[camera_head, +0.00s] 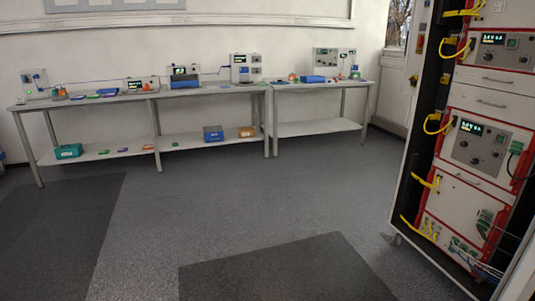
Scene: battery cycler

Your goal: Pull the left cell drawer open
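A tall battery cycler rack (418,95) stands at the right edge, cut off by the picture. It holds red-edged white units with lit displays, such as the middle display unit (480,146). A white front panel with a bar handle (493,103) sits above that unit. Another pale front with a handle (468,182) sits below it. Both look closed. I cannot tell which front, if any, is the left cell drawer. Neither of my grippers is in view.
Yellow cables (438,124) loop along the rack's left side. Two long benches (140,97) with instruments stand along the back wall, with boxes on the lower shelves. Dark mats (285,270) lie on the grey floor. The floor between benches and rack is clear.

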